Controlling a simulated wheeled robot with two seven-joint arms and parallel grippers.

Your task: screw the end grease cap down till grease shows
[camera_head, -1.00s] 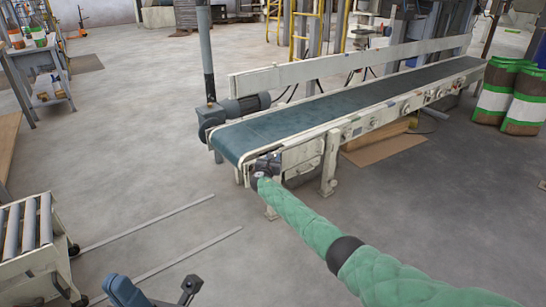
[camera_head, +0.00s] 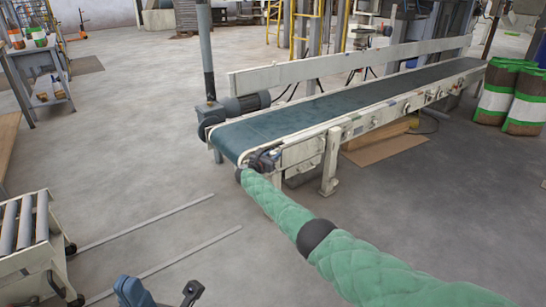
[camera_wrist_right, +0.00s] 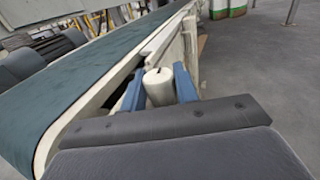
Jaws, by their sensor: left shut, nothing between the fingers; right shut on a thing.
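The end grease cap (camera_wrist_right: 158,88) is a cream cylinder at the near end of the belt conveyor, in the right wrist view. A small dark mark shows on its top. My right gripper (camera_wrist_right: 160,90) is shut on it, one blue finger on each side. In the head view my right gripper (camera_head: 263,160) is at the conveyor's near corner, at the end of my green-sleeved arm, and the cap cannot be made out there. I cannot make out any grease. My left gripper (camera_head: 165,294) is shut and empty at the bottom edge, partly cut off, away from the conveyor.
The belt conveyor (camera_head: 290,118) runs from the middle to the back right, with a motor (camera_head: 245,104) on its far side. A roller conveyor (camera_head: 30,240) stands at left. Striped bags (camera_head: 510,95) stand at right. The floor between the conveyors is open, with two thin rails.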

